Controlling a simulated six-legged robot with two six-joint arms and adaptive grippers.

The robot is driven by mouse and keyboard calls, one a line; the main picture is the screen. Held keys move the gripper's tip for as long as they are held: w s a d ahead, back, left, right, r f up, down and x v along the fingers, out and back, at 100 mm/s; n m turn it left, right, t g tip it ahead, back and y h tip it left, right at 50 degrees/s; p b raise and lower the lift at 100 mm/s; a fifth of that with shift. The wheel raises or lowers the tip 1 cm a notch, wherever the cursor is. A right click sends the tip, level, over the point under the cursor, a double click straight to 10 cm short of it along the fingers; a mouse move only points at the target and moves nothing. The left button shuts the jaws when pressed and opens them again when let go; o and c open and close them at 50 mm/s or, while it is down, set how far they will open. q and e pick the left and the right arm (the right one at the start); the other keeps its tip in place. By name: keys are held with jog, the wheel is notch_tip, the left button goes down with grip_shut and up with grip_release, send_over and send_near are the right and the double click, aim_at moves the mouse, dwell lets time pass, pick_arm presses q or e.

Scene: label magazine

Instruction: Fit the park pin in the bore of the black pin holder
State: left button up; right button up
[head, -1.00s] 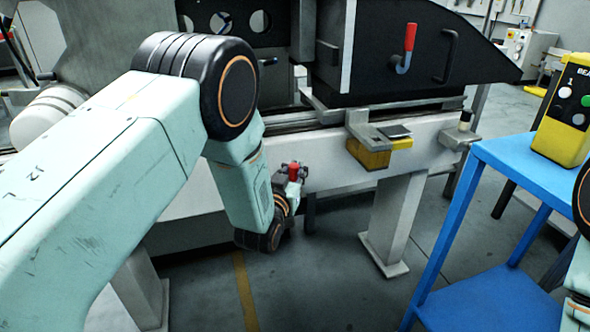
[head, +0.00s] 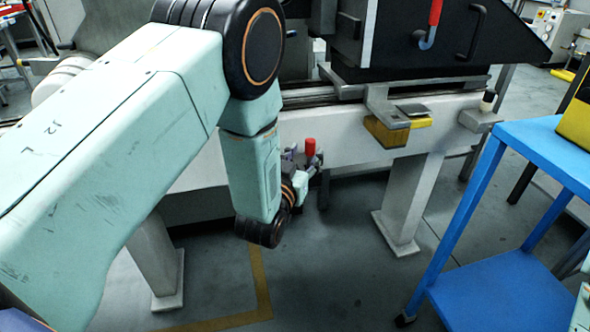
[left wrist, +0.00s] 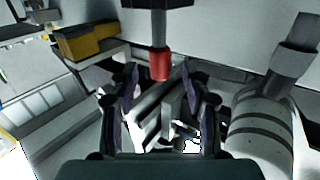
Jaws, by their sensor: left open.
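The park pin's red head (head: 310,147) shows just above my left gripper (head: 304,167) in the head view, in front of the bench's side. In the left wrist view the pin (left wrist: 160,65) has a grey shaft running from its red head to a black block, which looks like the pin holder (left wrist: 157,4). How deep the shaft sits in the bore cannot be told. My left gripper (left wrist: 159,72) is open, its dark fingers on either side of the red head; contact is not clear. My right gripper is not in view.
A yellow block (head: 388,133) sits under a grey bracket on the white bench rail (head: 350,140). The black machine housing (head: 400,45) carries a red-topped hook handle (head: 432,25). A blue cart (head: 545,150) stands at the right. The floor between is free.

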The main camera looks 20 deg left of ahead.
pick_arm(q)
jog(key=s, duration=0.7)
jog(key=shift+a, duration=0.1)
jog(key=s+a+f+g+p, duration=0.2)
jog(key=s+f+g, duration=0.8)
jog(key=s+f, duration=0.4)
jog(key=s+a+f+g+p, duration=0.1)
jog(key=s+g+p, duration=0.5)
jog(key=s, duration=1.6)
jog(key=shift+s+a+f+n+g, duration=0.3)
jog(key=shift+a+f+g, duration=0.05)
jog(key=shift+g, duration=0.55)
